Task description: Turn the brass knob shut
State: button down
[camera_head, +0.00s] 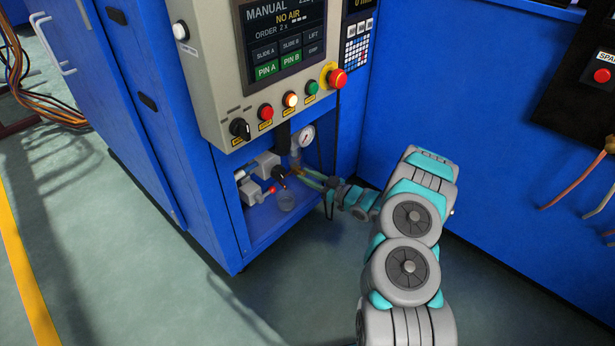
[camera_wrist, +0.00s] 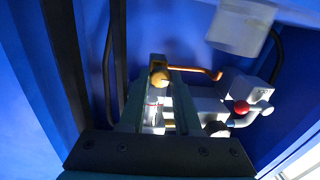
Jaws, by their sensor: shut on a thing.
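The brass knob (camera_wrist: 160,79) shows in the wrist view, small and rounded, at the far end of my gripper (camera_wrist: 161,72). My gripper is shut on it, and the fingers hide part of the knob. In the head view my gripper (camera_head: 303,176) reaches into the open lower bay of the blue cabinet, beside the valve fittings. The knob is too small and covered there to make out clearly. I cannot tell how far it is turned.
A copper pipe (camera_wrist: 200,70) runs beside the knob. The control panel (camera_head: 215,90) overhangs above; its screen (camera_head: 283,40) reads "MANUAL" and "NO AIR". Blue walls stand close on both sides.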

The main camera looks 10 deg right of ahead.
jog(key=shift+m, duration=0.3)
jog(key=shift+m+p, duration=1.2)
jog(key=shift+p, duration=0.05)
jog(key=m+p, duration=0.1)
jog(key=m, duration=0.3)
jog(key=shift+m+t, duration=0.4)
jog(key=m+p, duration=0.1)
jog(key=m, duration=0.4)
jog(key=shift+a+f+t, duration=0.1)
jog(key=shift+t, duration=0.3)
jog(key=m, duration=0.5)
jog(key=shift+s+t+h, duration=0.1)
jog(key=shift+t+h, duration=0.2)
jog(key=shift+m, duration=0.3)
jog(key=c, duration=0.6)
grip_release()
